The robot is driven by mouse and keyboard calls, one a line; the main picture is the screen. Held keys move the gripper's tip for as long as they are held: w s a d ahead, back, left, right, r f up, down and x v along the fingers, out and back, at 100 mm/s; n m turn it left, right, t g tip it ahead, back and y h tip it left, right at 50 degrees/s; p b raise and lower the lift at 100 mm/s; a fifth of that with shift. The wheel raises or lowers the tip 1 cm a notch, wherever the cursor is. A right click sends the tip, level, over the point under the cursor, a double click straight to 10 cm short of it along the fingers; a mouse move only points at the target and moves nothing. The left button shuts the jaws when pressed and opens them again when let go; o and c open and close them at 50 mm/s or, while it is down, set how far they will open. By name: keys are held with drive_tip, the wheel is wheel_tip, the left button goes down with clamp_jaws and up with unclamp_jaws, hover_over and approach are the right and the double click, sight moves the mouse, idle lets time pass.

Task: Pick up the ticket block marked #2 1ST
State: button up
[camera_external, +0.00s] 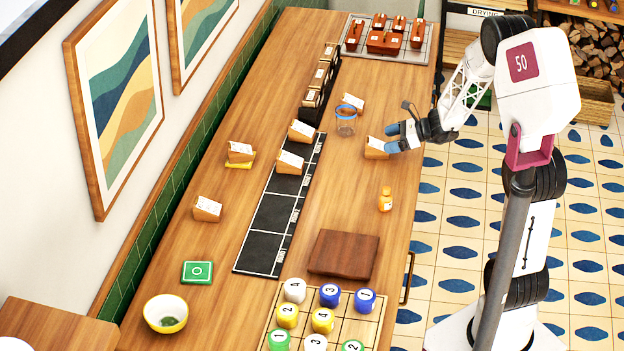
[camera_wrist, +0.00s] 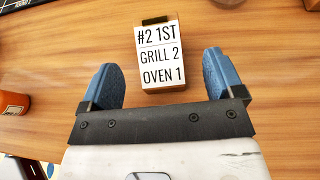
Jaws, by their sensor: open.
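The ticket block marked #2 1ST (camera_wrist: 160,58) is a small wooden block with a white slanted label that also reads GRILL 2 and OVEN 1. In the wrist view it stands at the top centre, between and slightly beyond the blue fingertips. In the external view this block (camera_external: 377,148) stands on the wooden counter near its right edge. My gripper (camera_external: 397,140) is beside it there, coming from the right. In the wrist view my gripper (camera_wrist: 160,85) is open, with a finger on either side of the block and gaps visible.
Other ticket blocks (camera_external: 302,131) stand on and around the black marked strip (camera_external: 265,213). A clear blue-rimmed cup (camera_external: 345,122) stands close behind the block. A small orange bottle (camera_external: 385,200) and a dark wooden board (camera_external: 343,254) are nearer the front.

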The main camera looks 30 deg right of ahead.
sight(376, 144)
drive_tip(key=shift+x, duration=2.65)
drive_tip(key=shift+s, duration=0.1)
drive_tip(key=shift+c, duration=0.3)
drive_tip(key=c, duration=1)
